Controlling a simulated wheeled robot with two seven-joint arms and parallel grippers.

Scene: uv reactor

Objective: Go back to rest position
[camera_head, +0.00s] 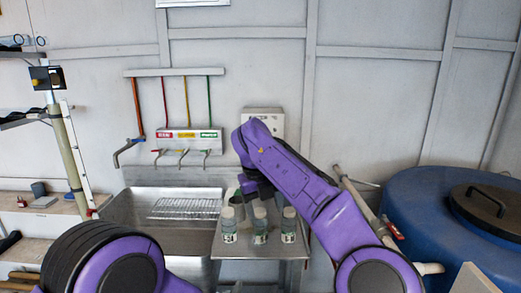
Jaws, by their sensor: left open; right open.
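My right arm comes in from the lower right and bends up and to the left across the middle of the view. Its dark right gripper (252,189) hangs near the bottles, partly hidden by my purple arm; the jaws are open and I see nothing held. Of my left arm only a purple and black link shows at the lower left; its gripper is not in view. Three capped bottles stand upright in a row on the metal shelf (262,250): a left one (228,228), a middle one (260,230) and a right one (289,228).
A metal sink (128,210) with a wire rack (186,208) is left of the shelf. Red, yellow and green pipes lead to taps (190,140) above it. A blue barrel (425,215) with a dark lid (490,205) stands at the right. Wooden shelves (35,220) are at the far left.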

